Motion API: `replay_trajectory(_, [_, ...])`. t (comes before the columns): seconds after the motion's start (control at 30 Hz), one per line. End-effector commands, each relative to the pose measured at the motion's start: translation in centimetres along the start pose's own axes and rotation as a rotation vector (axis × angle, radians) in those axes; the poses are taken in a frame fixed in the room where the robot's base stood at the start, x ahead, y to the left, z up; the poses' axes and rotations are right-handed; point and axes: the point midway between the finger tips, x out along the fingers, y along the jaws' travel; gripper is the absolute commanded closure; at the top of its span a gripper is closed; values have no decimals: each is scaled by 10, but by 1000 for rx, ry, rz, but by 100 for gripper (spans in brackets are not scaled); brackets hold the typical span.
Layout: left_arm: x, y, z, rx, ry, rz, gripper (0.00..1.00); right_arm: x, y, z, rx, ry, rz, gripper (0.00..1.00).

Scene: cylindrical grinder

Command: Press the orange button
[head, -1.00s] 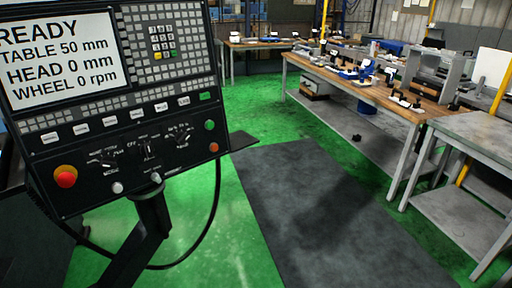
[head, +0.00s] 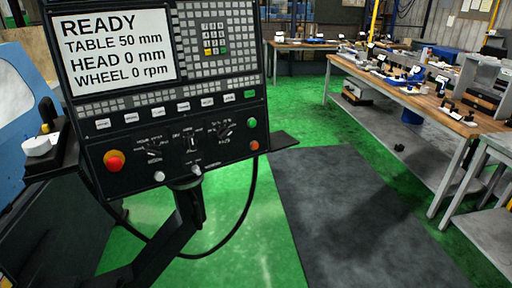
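The control panel (head: 222,152) stands at the left on a dark arm and is slightly tilted in the picture. A small orange button (head: 254,145) sits near its lower right edge, just below a green button (head: 252,123). A larger red mushroom button (head: 114,161) with an orange-yellow rim is at the panel's lower left. The screen (head: 118,50) reads READY, table 50 mm, head 0 mm, wheel 0 rpm. Neither of my grippers is in view.
Several dials and two white knobs lie between the red and orange buttons. A black cable loops below the panel. A dark mat (head: 350,210) covers the green floor to the right. Workbenches (head: 412,98) with tools stand farther right. A blue machine part (head: 22,110) is at the left edge.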

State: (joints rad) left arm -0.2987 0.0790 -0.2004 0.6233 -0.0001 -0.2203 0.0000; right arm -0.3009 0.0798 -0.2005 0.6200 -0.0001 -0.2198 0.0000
Motion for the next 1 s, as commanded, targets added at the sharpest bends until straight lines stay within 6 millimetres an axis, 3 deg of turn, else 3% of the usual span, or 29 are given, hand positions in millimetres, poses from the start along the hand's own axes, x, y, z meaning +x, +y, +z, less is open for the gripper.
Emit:
replay_trajectory(0.47, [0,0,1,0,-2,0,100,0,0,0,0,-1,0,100])
replay_trajectory(1.0, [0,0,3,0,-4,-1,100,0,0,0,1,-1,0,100])
